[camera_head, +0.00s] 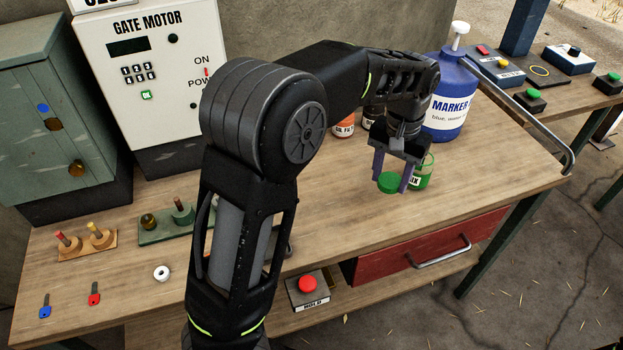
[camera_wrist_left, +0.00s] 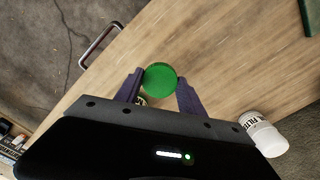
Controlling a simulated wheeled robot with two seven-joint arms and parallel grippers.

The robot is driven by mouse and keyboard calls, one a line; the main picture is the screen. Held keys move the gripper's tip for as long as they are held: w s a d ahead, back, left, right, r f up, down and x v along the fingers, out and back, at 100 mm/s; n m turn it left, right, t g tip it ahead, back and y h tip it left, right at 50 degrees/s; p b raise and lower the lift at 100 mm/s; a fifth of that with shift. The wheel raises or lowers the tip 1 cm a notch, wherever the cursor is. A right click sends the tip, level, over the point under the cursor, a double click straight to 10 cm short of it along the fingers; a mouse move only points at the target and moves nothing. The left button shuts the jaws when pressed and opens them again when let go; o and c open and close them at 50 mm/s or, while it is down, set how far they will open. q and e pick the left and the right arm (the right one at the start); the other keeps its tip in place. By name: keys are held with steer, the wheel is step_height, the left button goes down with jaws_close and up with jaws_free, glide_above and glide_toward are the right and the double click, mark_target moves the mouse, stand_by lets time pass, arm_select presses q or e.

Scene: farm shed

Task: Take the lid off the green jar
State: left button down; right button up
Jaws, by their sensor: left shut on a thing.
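My left gripper (camera_head: 390,178) is shut on a round green lid (camera_head: 389,184) and holds it over the workbench, in front and to the left of the green jar (camera_head: 420,173). The jar stands upright, partly hidden by the gripper, with a white label. In the left wrist view, the lid (camera_wrist_left: 160,79) sits between the two purple fingertips of my left gripper (camera_wrist_left: 160,84). A bit of white label shows just below the lid there; the rest is hidden. My right gripper is not in view.
A blue marker bottle (camera_head: 449,95) with a pump stands behind the jar. An orange-labelled container (camera_head: 343,126) stands at the back. A red drawer (camera_head: 428,246) is under the bench's front edge.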

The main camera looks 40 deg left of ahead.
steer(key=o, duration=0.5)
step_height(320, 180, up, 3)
steer(key=p, duration=0.3)
arm_select(q)
steer(key=s+a+r+n+p, duration=0.1)
steer(key=a+r+n, duration=0.1)
steer(key=a+n, duration=0.6)
steer(key=s+a+r+n, duration=0.1)
steer(key=a+r+n, duration=0.1)
steer(key=a+n, duration=0.6)
steer(key=n, duration=0.5)
steer(key=shift+s+r+p, duration=0.2)
steer(key=shift+r+p, duration=0.2)
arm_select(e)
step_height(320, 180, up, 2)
arm_select(q)
steer(key=shift+d, duration=0.1)
